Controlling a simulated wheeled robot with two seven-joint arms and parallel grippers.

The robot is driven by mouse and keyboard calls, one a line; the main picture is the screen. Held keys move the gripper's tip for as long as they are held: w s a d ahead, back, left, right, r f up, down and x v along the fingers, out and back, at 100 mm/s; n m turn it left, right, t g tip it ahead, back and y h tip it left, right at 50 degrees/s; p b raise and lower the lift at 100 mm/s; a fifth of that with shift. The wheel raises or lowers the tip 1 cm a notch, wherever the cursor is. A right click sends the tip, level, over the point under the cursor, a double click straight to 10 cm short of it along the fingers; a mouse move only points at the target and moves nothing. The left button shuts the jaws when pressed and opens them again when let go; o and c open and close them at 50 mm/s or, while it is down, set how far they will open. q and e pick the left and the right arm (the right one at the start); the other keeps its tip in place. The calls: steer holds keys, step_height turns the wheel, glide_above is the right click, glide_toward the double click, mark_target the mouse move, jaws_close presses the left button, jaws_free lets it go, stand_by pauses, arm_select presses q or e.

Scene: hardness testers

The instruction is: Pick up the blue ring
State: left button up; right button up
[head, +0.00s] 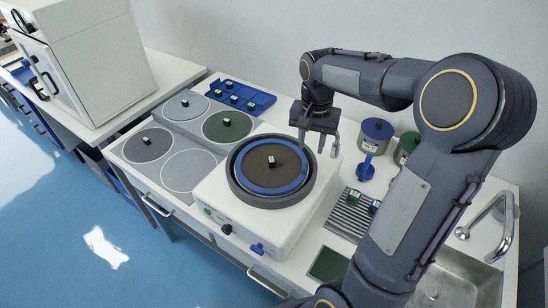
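The blue ring (297,185) lies flat around a brown disc (270,162), inside the dark round bowl of the white machine (215,205). A small dark cube (272,161) with a white top sits near the middle of the disc. My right gripper (319,148) points down above the far right edge of the bowl. Its fingers are spread apart and nothing shows held between them. From this angle I cannot tell how high it is above the ring. My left gripper is out of view.
Several round pads (186,172) lie left of the machine, with a blue tray (240,96) of small cubes behind. A white cabinet (95,65) stands far left.

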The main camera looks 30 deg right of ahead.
mark_target(305, 165)
steer(key=f, duration=0.5)
steer(key=a+f+p, duration=0.1)
steer(key=f, duration=0.1)
steer(key=shift+w+f, duration=0.1)
steer(key=shift+f, duration=0.05)
steer(key=shift+c, duration=0.2)
jaws_close()
